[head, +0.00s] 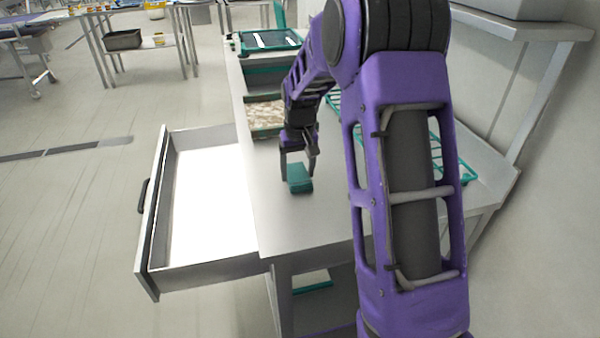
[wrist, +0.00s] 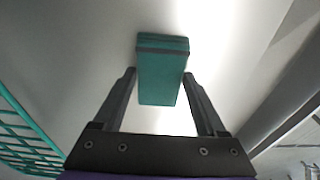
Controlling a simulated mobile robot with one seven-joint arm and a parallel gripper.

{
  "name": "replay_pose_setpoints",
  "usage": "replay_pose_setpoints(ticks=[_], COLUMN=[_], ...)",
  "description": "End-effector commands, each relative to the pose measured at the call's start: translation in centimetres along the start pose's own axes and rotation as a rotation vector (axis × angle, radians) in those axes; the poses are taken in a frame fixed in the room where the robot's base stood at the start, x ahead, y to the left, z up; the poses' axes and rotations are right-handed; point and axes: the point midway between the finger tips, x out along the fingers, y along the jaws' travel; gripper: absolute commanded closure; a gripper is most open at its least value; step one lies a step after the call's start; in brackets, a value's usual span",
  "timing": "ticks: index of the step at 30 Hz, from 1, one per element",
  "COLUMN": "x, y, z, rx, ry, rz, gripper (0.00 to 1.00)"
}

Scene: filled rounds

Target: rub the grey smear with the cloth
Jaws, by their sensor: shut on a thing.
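A teal folded block, which I take to be the cloth (head: 299,178), is at the worktop's surface near its left edge. My gripper (head: 298,160) points down over it, with a finger on either side. In the wrist view the cloth (wrist: 162,75) is held between the two fingertips of my gripper (wrist: 160,82). I cannot tell whether its underside touches the worktop (head: 300,225). I cannot make out the grey smear in either view; the cloth or my arm may hide it.
An open drawer (head: 153,215) with a bright, empty-looking inside juts out left of the worktop. Behind my gripper stand a bin of beige pieces (head: 266,133) and a teal tray (head: 250,46). A teal wire rack (head: 437,150) lies behind my arm. The worktop's front is clear.

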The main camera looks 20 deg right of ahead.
Motion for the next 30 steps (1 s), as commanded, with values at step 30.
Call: replay_pose_setpoints(ticks=[30], x=[0.7], y=[0.0], z=[-5.9], rx=[0.000], ry=[0.000], rz=[0.000], gripper=[0.70])
